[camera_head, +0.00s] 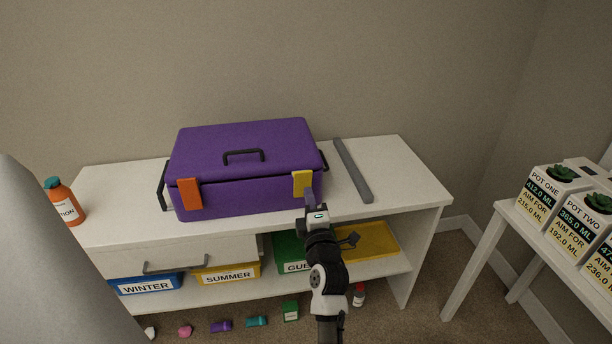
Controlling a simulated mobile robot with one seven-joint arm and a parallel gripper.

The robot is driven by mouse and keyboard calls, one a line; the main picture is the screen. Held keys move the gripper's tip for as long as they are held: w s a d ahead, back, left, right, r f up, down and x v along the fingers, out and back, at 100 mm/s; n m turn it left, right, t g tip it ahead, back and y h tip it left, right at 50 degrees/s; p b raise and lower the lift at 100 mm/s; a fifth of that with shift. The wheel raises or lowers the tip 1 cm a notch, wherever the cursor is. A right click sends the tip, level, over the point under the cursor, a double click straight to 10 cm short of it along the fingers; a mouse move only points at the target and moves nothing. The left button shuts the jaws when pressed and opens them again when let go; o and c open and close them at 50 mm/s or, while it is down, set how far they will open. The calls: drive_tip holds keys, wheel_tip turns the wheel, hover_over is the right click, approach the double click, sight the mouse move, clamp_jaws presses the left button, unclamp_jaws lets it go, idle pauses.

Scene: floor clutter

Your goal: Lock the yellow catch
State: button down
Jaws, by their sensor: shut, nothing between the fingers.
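The yellow catch (302,183) is on the front right of a closed purple case (240,165). An orange catch (189,194) is on its front left. The yellow catch stands slightly proud of the case front, but I cannot tell whether it is locked. My gripper (310,195) is shut and empty. Its tips are at the lower right edge of the yellow catch; I cannot tell whether they touch it. My gripper hides a little of the case's lower right front.
The case rests on a white bench (400,185). A grey bar (353,170) lies to its right and an orange bottle (65,202) stands far left. Labelled bins, including a yellow one (230,272), fill the shelf below. Small items lie on the floor. Another table with plant pots (552,190) is at right.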

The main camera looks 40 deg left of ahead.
sight(304, 175)
drive_tip(key=shift+p+x, duration=0.8)
drive_tip(key=shift+x, duration=1.65)
drive_tip(key=shift+r, duration=0.1)
drive_tip(key=shift+w+a+r+p, duration=0.1)
drive_tip(key=shift+r+p, duration=0.15)
drive_tip(key=shift+p, duration=0.35)
drive_tip(key=shift+w+a+r+g+h+p, duration=0.25)
drive_tip(key=shift+g+p, duration=0.25)
drive_tip(key=shift+p, duration=0.7)
drive_tip(key=shift+w+a+h, duration=0.2)
drive_tip(key=shift+h, duration=0.05)
drive_tip(key=shift+w+a+f+b, duration=0.1)
drive_tip(key=shift+a+f+b, duration=0.1)
drive_tip(key=shift+b, duration=0.65)
drive_tip(key=shift+w+r, duration=0.1)
drive_tip(key=shift+r, duration=0.15)
drive_tip(key=shift+a, duration=0.1)
drive_tip(key=shift+f, duration=0.1)
